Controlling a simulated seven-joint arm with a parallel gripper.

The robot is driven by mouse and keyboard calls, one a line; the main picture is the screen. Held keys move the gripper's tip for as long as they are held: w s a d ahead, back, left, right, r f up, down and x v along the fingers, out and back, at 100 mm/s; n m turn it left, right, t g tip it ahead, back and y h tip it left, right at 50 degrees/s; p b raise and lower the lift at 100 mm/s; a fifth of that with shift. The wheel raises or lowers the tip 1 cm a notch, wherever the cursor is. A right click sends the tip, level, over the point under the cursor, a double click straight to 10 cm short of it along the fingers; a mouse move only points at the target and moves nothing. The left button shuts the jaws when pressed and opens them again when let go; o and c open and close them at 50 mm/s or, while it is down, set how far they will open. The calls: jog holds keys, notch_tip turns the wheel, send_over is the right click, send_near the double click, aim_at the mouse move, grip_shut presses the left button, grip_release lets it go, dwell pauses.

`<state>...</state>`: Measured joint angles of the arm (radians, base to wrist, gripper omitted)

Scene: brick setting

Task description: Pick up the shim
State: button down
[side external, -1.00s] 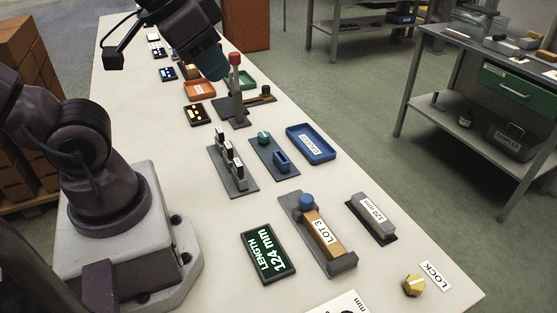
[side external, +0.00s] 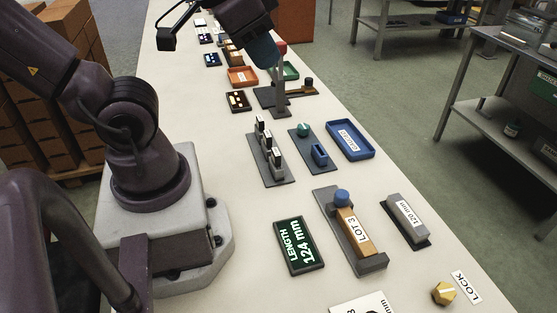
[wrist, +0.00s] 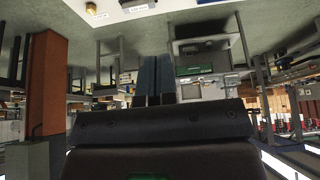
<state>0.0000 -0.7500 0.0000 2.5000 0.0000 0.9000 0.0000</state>
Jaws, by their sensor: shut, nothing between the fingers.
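No piece is labelled as the shim. Several thin upright pieces with pale and black faces stand in a dark slotted rack (side external: 283,178) in the middle of the bench; whether one is the shim I cannot tell. My gripper (side external: 265,56) is at the far part of the bench, above and beyond the rack, close to a grey post with a red top (side external: 281,48). In the wrist view my gripper's two blue-grey fingers (wrist: 157,72) are together and empty. The wrist view looks out across the room, with only a bench corner at its top.
A length display (side external: 300,246) reads 124 mm. Bare bench lies left of the display.

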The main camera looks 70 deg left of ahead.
dwell(0.3)
jog(key=c, duration=1)
grip_release()
